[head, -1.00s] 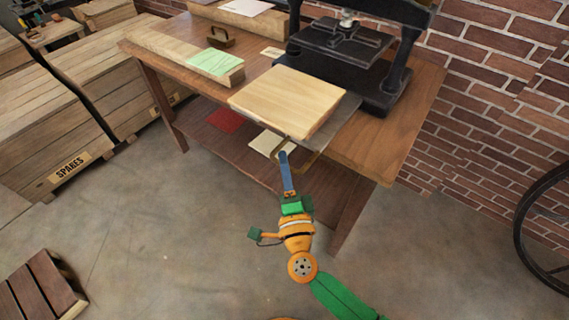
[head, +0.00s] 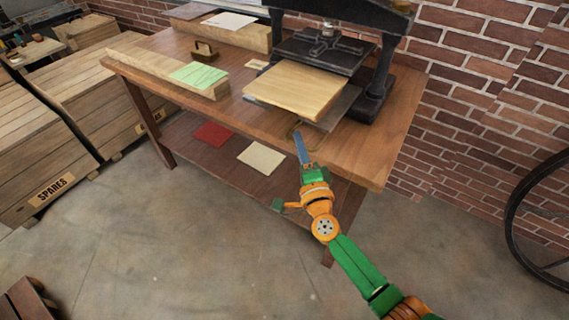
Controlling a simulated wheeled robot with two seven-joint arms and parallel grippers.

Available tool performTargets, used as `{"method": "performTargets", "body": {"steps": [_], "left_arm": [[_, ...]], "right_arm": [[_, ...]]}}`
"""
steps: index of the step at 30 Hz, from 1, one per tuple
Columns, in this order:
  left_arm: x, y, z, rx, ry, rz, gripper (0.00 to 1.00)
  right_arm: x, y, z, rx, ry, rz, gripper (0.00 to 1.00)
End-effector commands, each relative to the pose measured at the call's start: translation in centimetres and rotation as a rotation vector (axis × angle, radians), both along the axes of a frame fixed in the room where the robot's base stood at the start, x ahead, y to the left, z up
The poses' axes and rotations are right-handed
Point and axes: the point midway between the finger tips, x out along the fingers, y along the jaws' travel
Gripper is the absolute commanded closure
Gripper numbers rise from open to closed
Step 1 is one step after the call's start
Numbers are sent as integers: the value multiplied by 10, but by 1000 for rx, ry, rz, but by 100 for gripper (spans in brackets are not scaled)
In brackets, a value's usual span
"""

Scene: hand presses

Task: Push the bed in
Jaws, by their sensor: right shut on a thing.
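The black hand press (head: 376,88) stands on the wooden table, under the brick wall. Its bed, a dark grey plate (head: 338,110), sticks out at the front and carries a pale wooden board (head: 295,88). The far edge of the board reaches the space under the press's raised platen (head: 318,54). A brass-coloured handle (head: 292,127) shows at the bed's front edge, partly hidden. My right gripper (head: 298,136), with long blue fingers, is shut on this handle in front of the bed. My left gripper is not in view.
The table (head: 385,160) has a low wooden block with green paper (head: 199,74) and a small brass-handled item (head: 205,50) at left. Red and cream sheets (head: 261,157) lie on the lower shelf. Crates (head: 50,140) stand left, a spoked wheel (head: 515,215) right.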

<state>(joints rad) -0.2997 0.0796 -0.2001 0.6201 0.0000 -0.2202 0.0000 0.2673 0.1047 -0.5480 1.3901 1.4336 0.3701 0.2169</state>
Motion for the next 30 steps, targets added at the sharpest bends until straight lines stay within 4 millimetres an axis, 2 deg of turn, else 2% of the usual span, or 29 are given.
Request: {"method": "performTargets", "body": {"steps": [1, 6, 12, 18, 28, 29, 30], "left_arm": [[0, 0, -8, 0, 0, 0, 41], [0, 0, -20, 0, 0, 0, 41], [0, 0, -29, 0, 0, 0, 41], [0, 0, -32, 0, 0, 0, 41], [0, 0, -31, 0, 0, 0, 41], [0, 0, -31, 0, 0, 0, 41], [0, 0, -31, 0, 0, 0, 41]], "right_arm": [[9, -7, -3, 0, -4, -4, 100], [33, -24, -3, 0, -3, -3, 100], [51, -37, -2, 0, -2, -2, 100], [58, -42, 0, -1, -1, -1, 100], [58, -42, 0, 0, -1, 0, 100], [58, -42, 0, 0, 0, 0, 82], [58, -42, 0, 0, -1, 0, 72]]}}
